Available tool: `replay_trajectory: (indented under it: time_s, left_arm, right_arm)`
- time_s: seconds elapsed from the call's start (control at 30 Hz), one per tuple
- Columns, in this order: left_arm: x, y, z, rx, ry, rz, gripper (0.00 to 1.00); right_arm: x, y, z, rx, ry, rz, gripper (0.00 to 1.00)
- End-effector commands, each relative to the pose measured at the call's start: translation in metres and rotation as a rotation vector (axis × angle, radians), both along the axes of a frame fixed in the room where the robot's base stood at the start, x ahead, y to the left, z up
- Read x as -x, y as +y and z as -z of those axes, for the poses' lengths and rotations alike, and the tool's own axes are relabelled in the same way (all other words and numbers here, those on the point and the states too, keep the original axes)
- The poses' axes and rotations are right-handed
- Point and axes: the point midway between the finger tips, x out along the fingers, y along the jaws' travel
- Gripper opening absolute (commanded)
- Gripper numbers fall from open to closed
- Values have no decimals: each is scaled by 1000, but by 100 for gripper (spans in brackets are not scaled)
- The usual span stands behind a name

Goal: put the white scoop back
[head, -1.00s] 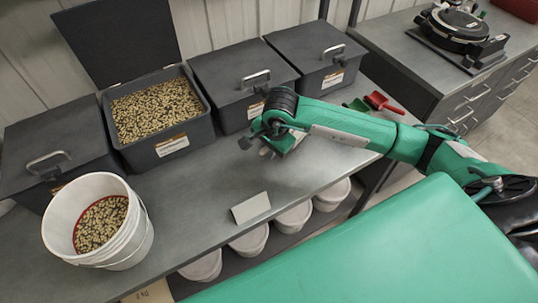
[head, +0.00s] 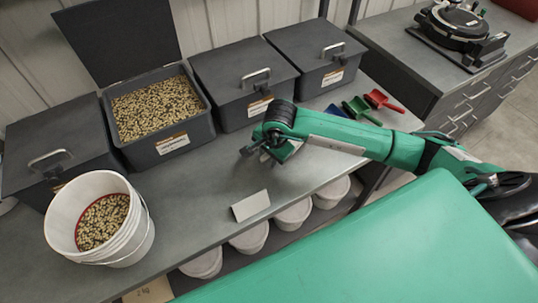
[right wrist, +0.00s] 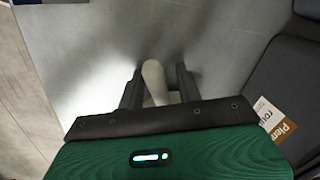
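My right gripper (head: 256,155) is low over the bench in front of the dark bins, its fingers apart. In the right wrist view a pale, rounded handle-like piece (right wrist: 153,82), likely part of the white scoop, lies between the two fingers (right wrist: 160,85). It is close to the left finger, and a gap shows beside the right one. The rest of it is hidden by the gripper body. No white scoop can be made out in the head view. Red (head: 383,101), green (head: 361,110) and partly hidden blue (head: 338,112) scoops lie at the bench's right end. My left gripper is not in view.
An open bin (head: 196,133) of seeds and several lidded bins line the back of the bench. A white bucket (head: 140,238) with seeds stands at left. A small blank card (head: 250,205) stands near the front edge. Bench surface left of my gripper is free.

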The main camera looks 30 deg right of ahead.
Motion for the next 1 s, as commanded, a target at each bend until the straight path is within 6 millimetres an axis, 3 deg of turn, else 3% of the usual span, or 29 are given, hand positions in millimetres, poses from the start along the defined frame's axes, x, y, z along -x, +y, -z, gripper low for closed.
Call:
replay_trajectory:
  time_s: [0.17, 0.5, 0.7, 1.0]
  left_arm:
    - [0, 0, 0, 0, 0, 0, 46]
    - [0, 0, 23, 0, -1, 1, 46]
    - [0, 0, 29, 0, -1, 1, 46]
    - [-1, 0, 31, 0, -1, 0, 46]
  right_arm:
    - [0, 0, -7, 0, -3, -1, 35]
    - [13, -5, -76, 1, -7, -2, 35]
    - [19, -6, -107, 1, -4, -1, 35]
    - [23, -7, -121, 0, 0, 0, 35]
